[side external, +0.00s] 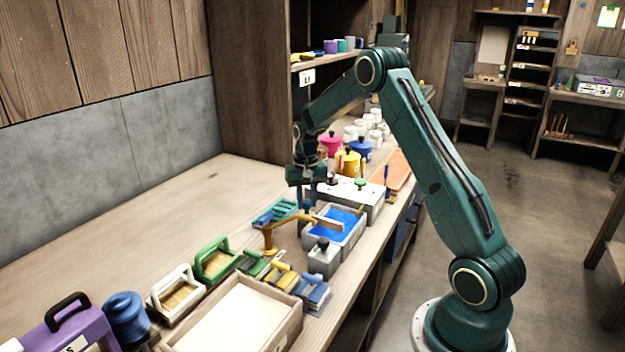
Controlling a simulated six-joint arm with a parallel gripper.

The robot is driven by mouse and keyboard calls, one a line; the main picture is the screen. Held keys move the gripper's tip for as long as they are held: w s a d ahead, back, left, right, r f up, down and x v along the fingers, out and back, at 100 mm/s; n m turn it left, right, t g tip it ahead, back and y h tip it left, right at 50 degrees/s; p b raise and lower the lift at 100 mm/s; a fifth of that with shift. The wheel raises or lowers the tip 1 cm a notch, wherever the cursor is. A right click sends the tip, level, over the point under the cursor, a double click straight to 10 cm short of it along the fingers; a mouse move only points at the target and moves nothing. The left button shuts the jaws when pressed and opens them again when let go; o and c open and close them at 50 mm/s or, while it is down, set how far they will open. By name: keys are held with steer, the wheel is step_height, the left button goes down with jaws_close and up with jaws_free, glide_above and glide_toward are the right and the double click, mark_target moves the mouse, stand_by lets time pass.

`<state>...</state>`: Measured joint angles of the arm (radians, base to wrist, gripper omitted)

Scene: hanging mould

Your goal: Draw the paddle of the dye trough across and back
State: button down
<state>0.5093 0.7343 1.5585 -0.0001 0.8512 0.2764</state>
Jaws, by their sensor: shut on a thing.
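The dye trough (352,240) is a pale grey box holding bright blue dye (345,216), at the middle of the bench in the side view. My gripper (307,206) points down at the trough's far left edge. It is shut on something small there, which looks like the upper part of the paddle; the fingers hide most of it. A tan bar (328,222) shows over the near left part of the trough. I cannot tell whether it belongs to the paddle or to the orange stand (269,238) beside it.
A teal slatted mould (274,212) lies left of the trough. A grey block with a black knob (323,257) stands close in front.

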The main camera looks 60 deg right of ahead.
steer(key=shift+a, duration=0.4)
steer(key=c, duration=1.2)
jaws_free()
steer(key=shift+o, duration=0.2)
steer(key=shift+r, duration=0.1)
steer(key=shift+r, duration=0.1)
steer(key=shift+d+r, duration=0.1)
steer(key=shift+r, duration=0.5)
step_height(320, 180, up, 12)
steer(key=shift+r, duration=0.15)
